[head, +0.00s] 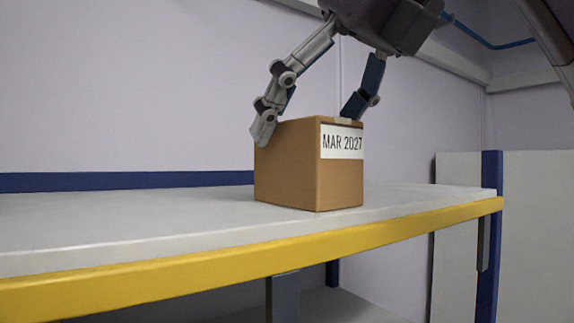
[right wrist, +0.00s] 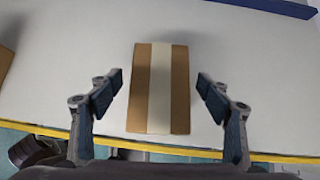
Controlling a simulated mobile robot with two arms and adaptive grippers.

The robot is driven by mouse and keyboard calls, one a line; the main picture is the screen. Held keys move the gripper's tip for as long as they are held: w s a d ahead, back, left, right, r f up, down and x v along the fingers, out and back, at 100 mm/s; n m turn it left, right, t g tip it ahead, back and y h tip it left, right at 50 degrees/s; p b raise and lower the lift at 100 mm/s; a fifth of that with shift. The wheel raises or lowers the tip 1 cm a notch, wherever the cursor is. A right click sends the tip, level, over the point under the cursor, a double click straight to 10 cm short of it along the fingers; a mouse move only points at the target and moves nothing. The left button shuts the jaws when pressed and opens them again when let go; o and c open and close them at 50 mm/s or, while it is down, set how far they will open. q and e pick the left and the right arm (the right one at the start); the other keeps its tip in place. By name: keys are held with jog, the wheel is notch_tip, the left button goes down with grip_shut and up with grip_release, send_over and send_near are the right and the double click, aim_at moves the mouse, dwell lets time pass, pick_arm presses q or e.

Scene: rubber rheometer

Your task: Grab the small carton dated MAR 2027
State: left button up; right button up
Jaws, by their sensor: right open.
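The small brown carton (head: 290,175) stands upright on the shelf, with a white label (head: 342,142) reading MAR 2027 on its front. In the right wrist view its top (right wrist: 143,90) shows from above, with a pale tape strip down the middle. My right gripper (head: 312,118) is open above the carton. One finger is at the carton's left side and the other is by its far right top edge. In the right wrist view the fingers (right wrist: 160,82) stand on either side of the carton, with gaps between. My left gripper is not in view.
The light grey shelf (head: 110,220) has a yellow front beam (head: 150,275) and a blue rear rail (head: 120,181). A blue post (head: 488,230) stands at its right end. Another brown thing (right wrist: 5,60) is cut off at the left edge of the right wrist view. The shelf left of the carton in the head view is clear.

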aim_at(285, 165)
jog(key=shift+f, duration=0.3)
jog(key=shift+p+x, duration=0.7)
jog(key=shift+x, duration=0.15)
jog(key=p+x, duration=0.1)
jog(key=x, duration=0.3)
jog(key=shift+w+r, duration=0.1)
jog(key=shift+r, duration=0.05)
jog(key=shift+w+a, duration=0.1)
jog(key=shift+s, duration=0.3)
jog(key=c, duration=0.4)
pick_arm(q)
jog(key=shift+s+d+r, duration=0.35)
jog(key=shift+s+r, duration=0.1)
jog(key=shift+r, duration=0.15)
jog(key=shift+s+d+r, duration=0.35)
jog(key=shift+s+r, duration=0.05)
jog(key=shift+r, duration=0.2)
pick_arm(e)
jog(key=shift+w, duration=0.1)
jog(key=c, duration=1.2)
